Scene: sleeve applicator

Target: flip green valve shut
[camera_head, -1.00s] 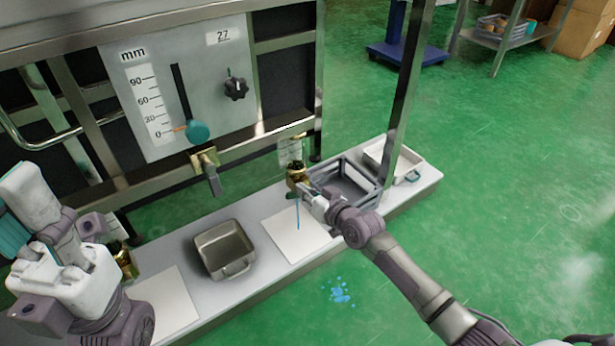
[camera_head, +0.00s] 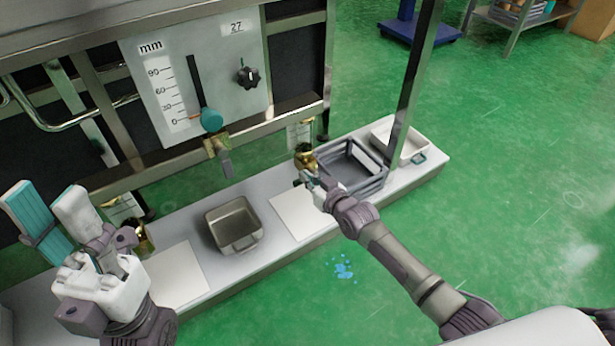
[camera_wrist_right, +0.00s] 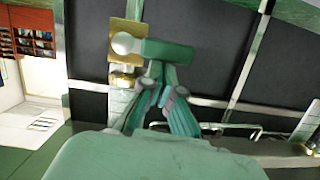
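A brass valve (camera_head: 305,157) stands at the right part of the bench in the head view. In the right wrist view its brass body (camera_wrist_right: 125,62) carries a green handle (camera_wrist_right: 168,52) pointing sideways to the right. My right gripper (camera_head: 311,177) is at this valve. In the right wrist view its fingers (camera_wrist_right: 165,80) converge, look shut, and sit right against or just under the handle; contact is not clear. No blue stream shows below the valve. My left gripper (camera_head: 58,212) is open and empty at the left, in front of another brass fitting (camera_head: 140,238).
A metal pan (camera_head: 233,226) sits between white sheets on the bench (camera_head: 275,250). A grey crate (camera_head: 350,185) and a white tray (camera_head: 405,142) stand to the right, by an upright post (camera_head: 412,85). The gauge panel (camera_head: 230,75) is behind. Blue spots (camera_head: 343,267) lie on the floor.

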